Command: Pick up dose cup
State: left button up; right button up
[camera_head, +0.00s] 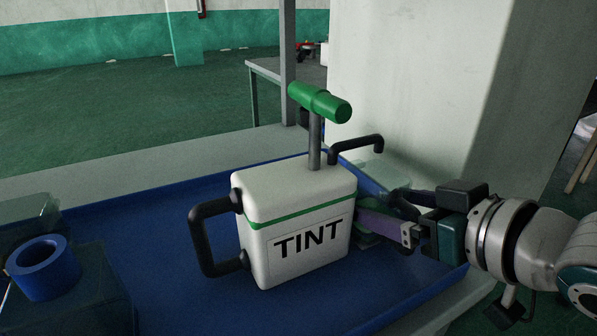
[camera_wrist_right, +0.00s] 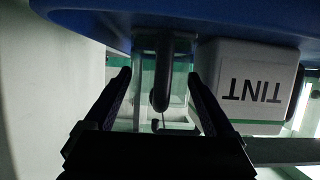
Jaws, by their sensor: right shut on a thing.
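A white TINT dispenser (camera_head: 300,225) with a green stripe, black side handle and green-topped pump stands on the blue tray; it also shows upside down in the right wrist view (camera_wrist_right: 245,85). Its black spout (camera_head: 358,146) reaches over a clear, pale dose cup (camera_head: 366,180), which the dispenser and my fingers partly hide. My right gripper (camera_head: 380,208) comes in from the right beside the dispenser. In the right wrist view its fingers (camera_wrist_right: 159,76) stand on either side of the clear cup (camera_wrist_right: 178,116), shut on it, close to the spout (camera_wrist_right: 162,90). My left gripper is not in view.
The blue tray (camera_head: 165,215) has bare room left of the dispenser. A blue ring (camera_head: 43,268) sits on a dark translucent block at the left, near another clear piece (camera_head: 28,218). A pale pillar (camera_head: 420,90) stands close behind on the right.

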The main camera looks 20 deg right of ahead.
jog(key=shift+s+r+p, duration=0.3)
jog(key=shift+s+r, duration=0.2)
jog(key=shift+r, duration=0.15)
jog(key=r+p+v, duration=0.1)
jog(key=p+v, duration=0.2)
jog(key=v, duration=1.1)
jog(key=shift+r, duration=0.2)
